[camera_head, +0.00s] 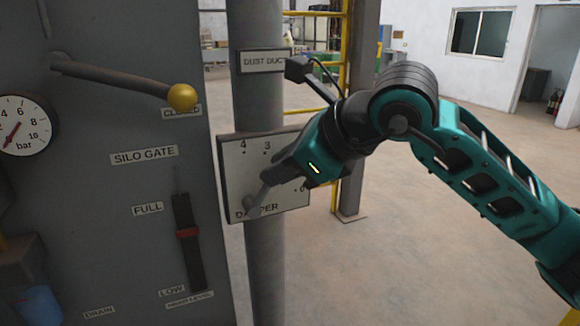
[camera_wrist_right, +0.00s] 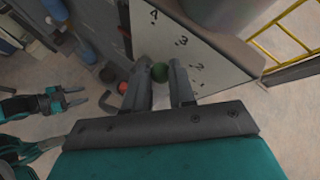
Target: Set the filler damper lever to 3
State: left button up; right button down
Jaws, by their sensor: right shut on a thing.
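The damper plate (camera_head: 233,178) is a pale square marked DAMPER on the grey vertical duct. In the head view its 4, 3 and 0 show; the marks between 3 and 0 are hidden by my gripper. The grey damper lever (camera_head: 262,192) slants up and right from its pivot low on the plate, pointing between 3 and 0. My right gripper (camera_head: 281,177) is shut on its upper end. In the right wrist view the lever's dark green knob (camera_wrist_right: 160,72) sits between the two fingers. My left gripper (camera_wrist_right: 80,97) shows there at the left, open and empty.
Left of the duct is a grey panel with the silo gate lever (camera_head: 120,80), its yellow knob, a pressure gauge (camera_head: 22,125) and a level slot with a red marker (camera_head: 187,232). A yellow railing (camera_head: 346,60) and post stand behind. Floor at right is clear.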

jog(key=shift+s+a+r+n+h, duration=0.15)
jog(key=shift+a+r+n+h, duration=0.2)
jog(key=shift+a+h, duration=0.3)
jog(key=shift+f, duration=0.1)
jog(key=c, duration=1.2)
grip_release()
jog(key=b+v, duration=0.1)
jog(key=v, duration=1.1)
jog(key=shift+s+d+r, duration=0.15)
jog(key=shift+s+r, duration=0.1)
jog(key=shift+s, duration=0.05)
